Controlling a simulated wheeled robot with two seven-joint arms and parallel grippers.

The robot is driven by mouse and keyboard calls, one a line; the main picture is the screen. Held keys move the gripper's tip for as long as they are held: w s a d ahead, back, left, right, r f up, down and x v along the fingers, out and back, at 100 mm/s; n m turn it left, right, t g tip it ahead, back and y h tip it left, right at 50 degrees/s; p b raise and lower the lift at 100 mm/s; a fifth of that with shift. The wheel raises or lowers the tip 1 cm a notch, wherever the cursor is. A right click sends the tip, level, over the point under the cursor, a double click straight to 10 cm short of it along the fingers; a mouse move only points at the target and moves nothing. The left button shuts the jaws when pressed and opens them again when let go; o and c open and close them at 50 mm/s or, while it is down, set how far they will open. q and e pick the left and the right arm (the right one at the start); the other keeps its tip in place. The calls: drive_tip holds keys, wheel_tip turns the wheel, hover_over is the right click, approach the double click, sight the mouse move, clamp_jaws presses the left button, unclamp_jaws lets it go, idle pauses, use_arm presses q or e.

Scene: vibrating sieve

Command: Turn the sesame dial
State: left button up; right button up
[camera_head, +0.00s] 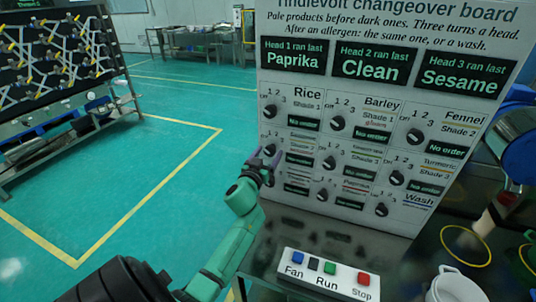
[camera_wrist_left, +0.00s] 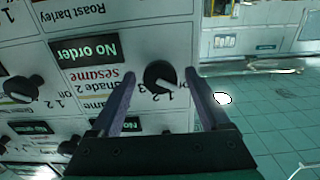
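The changeover board (camera_head: 425,215) stands upright with three columns of black dials. The sesame dial (camera_wrist_left: 160,77) is a round black knob beside the "sesame" label (camera_wrist_left: 97,75), which reads upside down in the left wrist view. My left gripper (camera_wrist_left: 160,78) is open, with its two fingers on either side of this dial and a gap to each side. I cannot tell how deep the fingertips reach. In the head view my left gripper (camera_head: 266,160) is at the board's left edge, in the second dial row, and partly hides the dial there. My right gripper is not in view.
A white button box (camera_head: 325,275) with Fan, Run and Stop buttons lies on the dark table below the board. A white pot (camera_head: 455,288) is at lower right. Other dials, such as the Rice dial (camera_head: 270,112), are close by. Open floor lies left.

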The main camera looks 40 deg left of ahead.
use_arm(q)
clamp_jaws()
drive_tip(key=shift+m, duration=0.3)
drive_tip(key=m, duration=0.3)
drive_tip(key=shift+f+m+b, duration=0.1)
drive_tip(key=shift+m+b, duration=0.2)
drive_tip(key=shift+b, duration=0.1)
drive_tip(key=m, duration=0.3)
drive_tip(key=shift+m+b, duration=0.3)
drive_tip(key=shift+b, duration=0.05)
drive_tip(key=m, duration=0.4)
drive_tip(key=shift+b, duration=0.35)
drive_tip(key=shift+m, duration=1.9)
